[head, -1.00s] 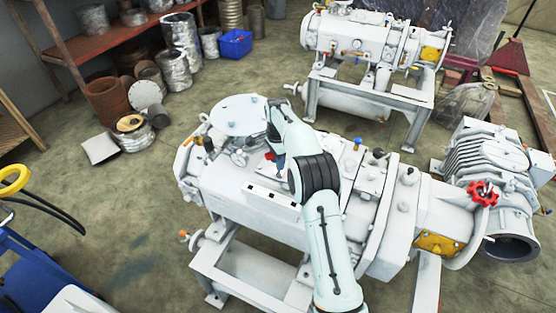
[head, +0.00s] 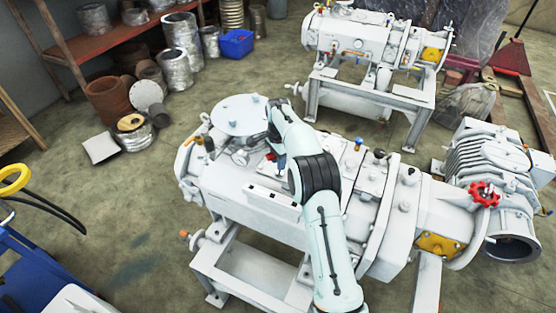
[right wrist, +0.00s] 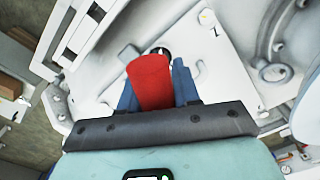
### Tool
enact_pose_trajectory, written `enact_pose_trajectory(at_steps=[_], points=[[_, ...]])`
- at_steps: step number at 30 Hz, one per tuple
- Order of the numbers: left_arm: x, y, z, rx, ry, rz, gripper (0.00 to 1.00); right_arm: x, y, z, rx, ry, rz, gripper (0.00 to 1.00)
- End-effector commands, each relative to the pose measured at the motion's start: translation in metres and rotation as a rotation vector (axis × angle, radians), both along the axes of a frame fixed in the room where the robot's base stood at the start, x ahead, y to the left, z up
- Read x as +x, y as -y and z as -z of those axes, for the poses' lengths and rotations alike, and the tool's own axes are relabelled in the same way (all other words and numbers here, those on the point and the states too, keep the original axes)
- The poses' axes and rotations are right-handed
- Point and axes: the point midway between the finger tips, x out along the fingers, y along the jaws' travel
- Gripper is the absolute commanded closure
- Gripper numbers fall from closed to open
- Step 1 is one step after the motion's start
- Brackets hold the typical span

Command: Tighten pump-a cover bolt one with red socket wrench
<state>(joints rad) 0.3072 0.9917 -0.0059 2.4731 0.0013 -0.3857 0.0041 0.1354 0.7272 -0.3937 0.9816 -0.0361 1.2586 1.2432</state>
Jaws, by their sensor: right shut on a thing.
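The white pump (head: 350,195) stands on a white frame in the middle of the head view, with my right arm reaching over its top. In the right wrist view, my right gripper (right wrist: 158,88) is shut on the red socket wrench (right wrist: 150,82), between its blue fingers. The wrench points at the pump's white cover plate (right wrist: 215,60), near a dark round spot. I cannot tell whether it sits on a bolt; the tip is hidden. In the head view my arm mostly hides the right gripper (head: 274,158). The left gripper does not show.
A second white pump (head: 365,45) stands behind. A red valve wheel (head: 484,195) and a ribbed motor (head: 490,160) are at the right. Shelves with metal cans (head: 180,42) line the back left. A blue cart (head: 35,265) is at the lower left.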

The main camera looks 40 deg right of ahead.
Motion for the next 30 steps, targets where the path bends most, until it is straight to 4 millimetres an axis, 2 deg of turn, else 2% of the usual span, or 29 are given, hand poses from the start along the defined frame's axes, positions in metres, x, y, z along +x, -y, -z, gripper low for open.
enact_pose_trajectory(at_steps=[21,30], points=[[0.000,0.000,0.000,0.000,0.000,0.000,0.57,0.001,0.001,-0.045,-0.003,0.006,0.001,1.00],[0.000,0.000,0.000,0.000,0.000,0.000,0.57,0.000,0.000,-0.050,-0.001,0.004,0.001,1.00]])
